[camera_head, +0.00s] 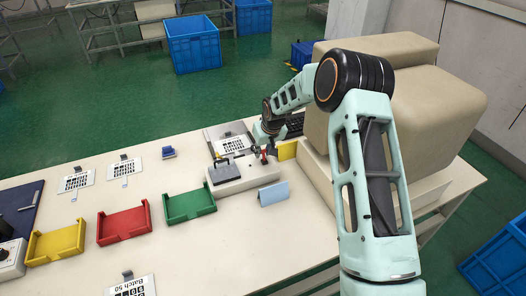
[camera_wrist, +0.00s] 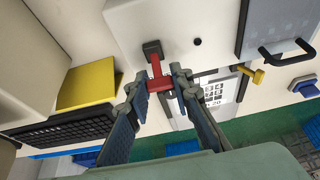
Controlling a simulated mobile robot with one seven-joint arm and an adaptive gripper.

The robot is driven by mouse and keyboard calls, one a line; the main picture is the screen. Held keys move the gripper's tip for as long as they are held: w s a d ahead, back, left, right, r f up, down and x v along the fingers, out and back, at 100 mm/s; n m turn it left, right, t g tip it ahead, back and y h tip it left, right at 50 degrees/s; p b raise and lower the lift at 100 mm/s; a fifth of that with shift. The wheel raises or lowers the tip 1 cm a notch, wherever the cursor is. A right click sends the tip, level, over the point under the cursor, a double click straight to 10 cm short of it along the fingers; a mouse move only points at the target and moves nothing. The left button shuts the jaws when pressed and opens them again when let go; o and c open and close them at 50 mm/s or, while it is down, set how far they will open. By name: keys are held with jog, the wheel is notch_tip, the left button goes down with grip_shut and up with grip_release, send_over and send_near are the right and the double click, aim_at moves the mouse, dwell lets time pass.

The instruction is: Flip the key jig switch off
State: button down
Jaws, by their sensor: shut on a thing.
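The key jig (camera_head: 250,178) is a pale box on the table with a grey lid (camera_head: 224,174) at its left; its white top (camera_wrist: 185,22) fills the upper middle of the wrist view. The red switch lever (camera_wrist: 157,72) stands out of a black base (camera_wrist: 152,48) on the jig. My gripper (camera_wrist: 162,80) is at the lever, with one finger on each side of it, closed on it. In the head view my gripper (camera_head: 265,152) is over the jig's right end, and the lever is partly hidden there.
A yellow block (camera_head: 287,150), a black keyboard (camera_head: 294,124) and large beige boxes (camera_head: 440,95) stand close to the right. A light blue holder (camera_head: 273,194) is in front of the jig. Green (camera_head: 190,207), red (camera_head: 124,224) and yellow (camera_head: 56,244) trays lie left.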

aim_at(265, 160)
jog(key=shift+w, duration=0.1)
jog(key=shift+w+a+f+g+h, duration=0.15)
jog(key=shift+w+g+h, duration=0.2)
jog(key=shift+g, duration=0.55)
jog(key=shift+s, duration=0.1)
jog(key=c, duration=1.7)
grip_release()
jog(key=v, duration=1.2)
jog(key=shift+a, duration=0.1)
